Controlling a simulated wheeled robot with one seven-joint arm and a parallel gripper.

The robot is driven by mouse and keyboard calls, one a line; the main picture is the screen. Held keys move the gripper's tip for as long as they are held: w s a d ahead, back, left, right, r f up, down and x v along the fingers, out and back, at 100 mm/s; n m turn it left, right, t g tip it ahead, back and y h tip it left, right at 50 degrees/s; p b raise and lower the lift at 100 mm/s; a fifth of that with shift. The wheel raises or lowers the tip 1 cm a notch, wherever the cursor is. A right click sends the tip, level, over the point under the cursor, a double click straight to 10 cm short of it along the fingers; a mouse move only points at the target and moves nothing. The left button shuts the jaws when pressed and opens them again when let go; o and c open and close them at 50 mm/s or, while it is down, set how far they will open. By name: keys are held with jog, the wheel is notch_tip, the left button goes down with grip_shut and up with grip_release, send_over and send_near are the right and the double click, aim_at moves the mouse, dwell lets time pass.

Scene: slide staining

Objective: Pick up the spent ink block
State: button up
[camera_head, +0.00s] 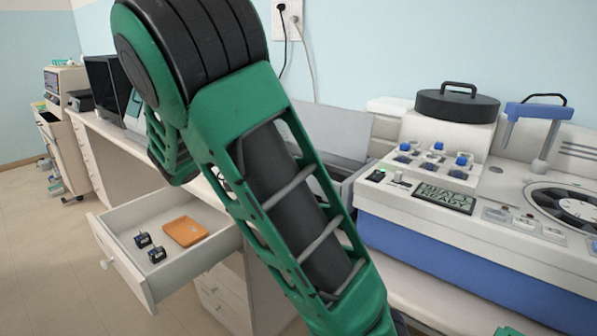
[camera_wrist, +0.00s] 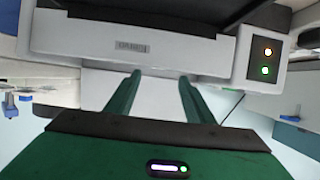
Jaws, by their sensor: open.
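My gripper (camera_wrist: 160,77) is open and empty in the wrist view, its two green fingers reaching toward the pale front of a machine (camera_wrist: 90,35). No block shows between the fingers. I cannot tell whether either is the spent ink block, and no other ink block can be made out. My gripper is not clearly seen in the head view.
An orange tray (camera_head: 185,231) lies in the drawer beside the blocks. The machine facing my gripper has an orange and a green light on a side panel (camera_wrist: 261,85). A large white and blue stainer (camera_head: 430,235) stands at the right.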

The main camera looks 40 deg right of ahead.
jog(key=x, duration=0.9)
jog(key=shift+d+f, duration=0.1)
jog(key=shift+c, duration=0.5)
jog(key=c, duration=1)
